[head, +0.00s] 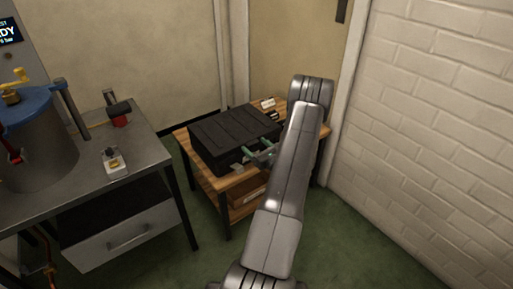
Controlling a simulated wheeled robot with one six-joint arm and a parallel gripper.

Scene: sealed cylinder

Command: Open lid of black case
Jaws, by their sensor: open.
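The black case (228,131) sits on a small wooden table (216,187) in the middle of the head view. Its ribbed lid is down and the case looks shut. My gripper (248,155) has green fingers and is open at the case's front right edge. It points left toward the case front, near a small pale piece on that front that may be a latch. I cannot tell whether the fingers touch it. My arm hides the right part of the table.
Small items (268,103) lie behind the case on the table. At left stands a grey metal workbench (75,172) with a drawer, a large cylinder (40,150) with a blue top, and small tools. A white brick wall (430,110) bounds the right. Green floor shows between.

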